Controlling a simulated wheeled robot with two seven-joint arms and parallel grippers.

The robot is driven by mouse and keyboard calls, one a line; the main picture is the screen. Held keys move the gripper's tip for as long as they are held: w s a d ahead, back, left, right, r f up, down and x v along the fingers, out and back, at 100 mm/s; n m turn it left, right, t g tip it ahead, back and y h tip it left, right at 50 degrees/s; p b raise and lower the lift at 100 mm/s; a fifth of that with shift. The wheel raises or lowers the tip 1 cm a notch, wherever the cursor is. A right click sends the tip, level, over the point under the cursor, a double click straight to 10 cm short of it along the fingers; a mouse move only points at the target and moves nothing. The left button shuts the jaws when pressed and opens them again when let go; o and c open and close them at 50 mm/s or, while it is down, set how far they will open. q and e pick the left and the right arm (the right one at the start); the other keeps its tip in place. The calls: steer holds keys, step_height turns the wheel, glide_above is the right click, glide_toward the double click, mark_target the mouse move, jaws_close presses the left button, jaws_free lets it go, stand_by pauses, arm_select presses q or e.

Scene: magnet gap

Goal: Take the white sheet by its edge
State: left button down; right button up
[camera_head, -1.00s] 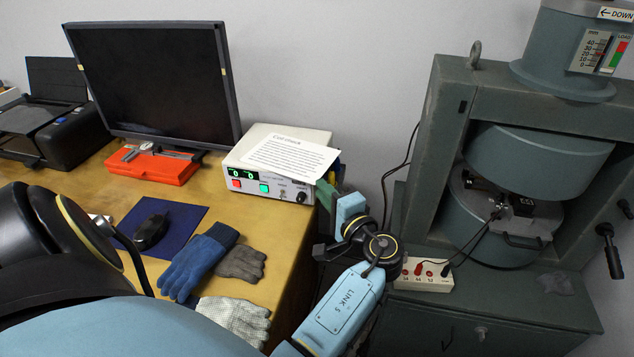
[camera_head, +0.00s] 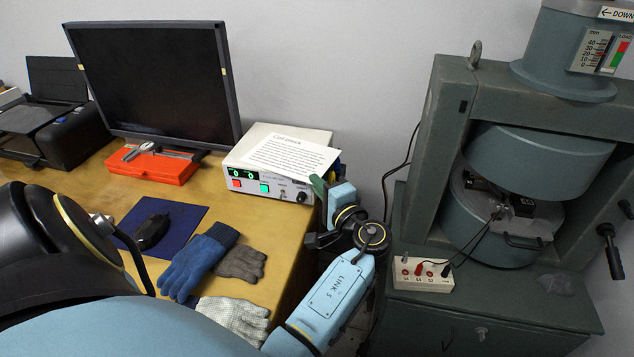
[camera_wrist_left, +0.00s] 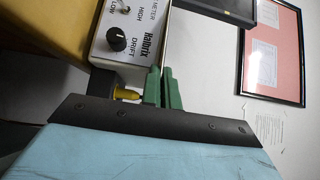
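My left gripper (camera_head: 319,188) is at the box's right front corner, just below the sheet's right corner. In the left wrist view its two green fingers (camera_wrist_left: 163,88) stand beside the box's knob panel with a narrow gap between them. I see no sheet between them, and the sheet cannot be made out there. My right gripper is not in view.
A monitor (camera_head: 150,80) and an orange case (camera_head: 153,167) with a caliper are left of the box. Gloves (camera_head: 200,262) lie on the table's front. A grey magnet machine (camera_head: 500,190) and a small white terminal box (camera_head: 421,274) stand at the right.

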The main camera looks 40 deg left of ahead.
arm_select(q)
step_height(320, 180, up, 3)
steer(key=shift+f+p, duration=0.1)
steer(key=shift+p, duration=1.1)
steer(key=shift+f, duration=0.15)
steer(key=shift+d, duration=0.1)
